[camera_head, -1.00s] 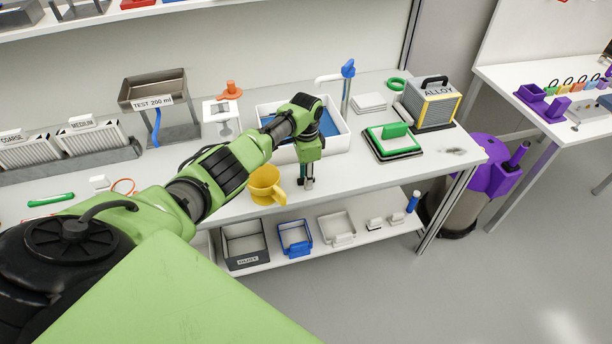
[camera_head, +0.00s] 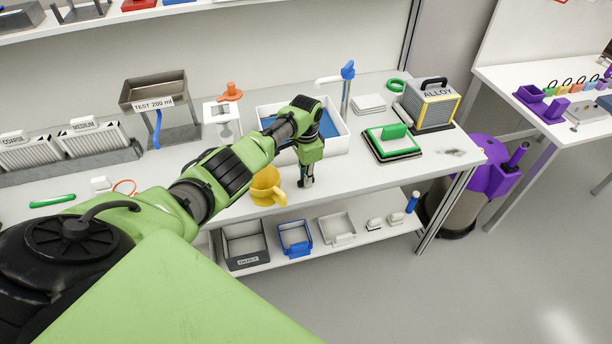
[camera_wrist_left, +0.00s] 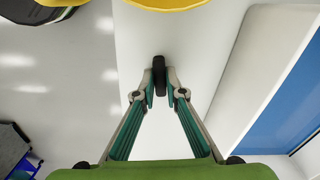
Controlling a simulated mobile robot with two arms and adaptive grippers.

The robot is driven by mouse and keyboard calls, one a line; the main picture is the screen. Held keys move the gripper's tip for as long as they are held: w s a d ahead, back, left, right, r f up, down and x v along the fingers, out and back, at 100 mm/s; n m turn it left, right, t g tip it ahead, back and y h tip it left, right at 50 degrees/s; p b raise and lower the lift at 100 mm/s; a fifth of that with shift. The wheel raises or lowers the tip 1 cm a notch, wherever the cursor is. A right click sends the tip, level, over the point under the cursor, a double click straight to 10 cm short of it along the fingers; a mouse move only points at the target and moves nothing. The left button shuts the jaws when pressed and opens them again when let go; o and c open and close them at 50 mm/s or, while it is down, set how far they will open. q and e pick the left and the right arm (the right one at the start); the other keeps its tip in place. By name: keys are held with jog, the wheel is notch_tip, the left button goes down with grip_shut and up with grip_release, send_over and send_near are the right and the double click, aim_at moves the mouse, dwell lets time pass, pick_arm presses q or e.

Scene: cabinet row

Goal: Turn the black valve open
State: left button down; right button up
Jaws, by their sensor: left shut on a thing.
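My left gripper (camera_head: 305,183) points down at the front of the white workbench, just right of the yellow mug and in front of the sink basin. In the left wrist view the fingers (camera_wrist_left: 160,88) are closed around the black valve (camera_wrist_left: 159,72), a narrow dark upright piece between the fingertips. In the head view the valve is too small and covered by the gripper to make out. My right gripper is in no view.
The yellow mug (camera_head: 266,187) stands close to the left of the gripper. The white basin (camera_head: 338,145) with blue inside and a blue-handled tap (camera_head: 347,70) lies behind it. Bins (camera_head: 245,243) stand on the shelf below.

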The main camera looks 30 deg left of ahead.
pick_arm(q)
jog(key=n+p, duration=0.1)
jog(key=n, duration=0.2)
jog(key=shift+r+n, duration=0.15)
jog(key=shift+n, duration=0.15)
jog(key=n+p, duration=0.1)
jog(key=n, duration=0.3)
jog(key=shift+n+p, duration=0.3)
jog(key=shift+p, duration=0.1)
jog(key=n+p, duration=0.1)
jog(key=n, duration=0.3)
jog(key=shift+n, duration=1.8)
jog(key=c, duration=2.1)
grip_release()
